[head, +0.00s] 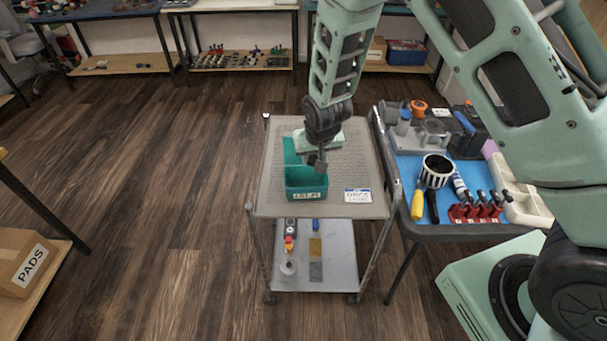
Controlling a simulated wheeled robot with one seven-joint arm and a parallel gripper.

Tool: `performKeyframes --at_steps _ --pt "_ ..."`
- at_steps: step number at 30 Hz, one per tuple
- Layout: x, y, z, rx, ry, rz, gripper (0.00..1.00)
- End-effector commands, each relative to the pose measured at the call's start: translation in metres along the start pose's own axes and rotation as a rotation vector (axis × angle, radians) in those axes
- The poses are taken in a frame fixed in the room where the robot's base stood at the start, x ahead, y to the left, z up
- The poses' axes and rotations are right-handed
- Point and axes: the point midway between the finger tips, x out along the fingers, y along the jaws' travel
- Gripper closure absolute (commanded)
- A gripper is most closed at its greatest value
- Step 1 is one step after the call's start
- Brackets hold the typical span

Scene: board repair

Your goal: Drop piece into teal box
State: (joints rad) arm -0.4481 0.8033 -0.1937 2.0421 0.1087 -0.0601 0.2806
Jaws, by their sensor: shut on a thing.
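The teal box (306,184) stands on the perforated top of a grey cart, with a white label on its front. My gripper (321,164) is over the box, its fingers pointing down at the box's opening. It is shut on a small grey piece (321,168), which shows at the fingertips. I cannot tell whether the piece is above the rim or just inside it. The gripper and wrist hide much of the back of the box, and its inside is mostly out of sight.
The cart top (285,136) has a white and blue label card (357,196) right of the box. A table with a blue mat (408,170) stands close on the right, holding a striped cup (435,171), a yellow-handled tool (417,205) and a red rack (474,213). Floor left of the cart is clear.

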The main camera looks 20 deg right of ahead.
Motion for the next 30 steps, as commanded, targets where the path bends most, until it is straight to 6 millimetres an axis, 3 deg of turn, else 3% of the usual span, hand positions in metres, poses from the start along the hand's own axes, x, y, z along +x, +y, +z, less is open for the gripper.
performKeyframes --at_steps 9,20,21,24,30 --pt "0.037 0.001 0.015 0.000 -0.001 0.001 0.92" --pt "0.041 0.001 0.017 0.000 0.000 0.000 0.92" --pt "0.041 0.001 0.017 0.000 0.000 0.000 0.68" --pt "0.041 0.001 0.017 0.000 0.000 0.000 0.46" --pt "0.041 0.001 0.017 0.000 0.000 0.000 0.46"
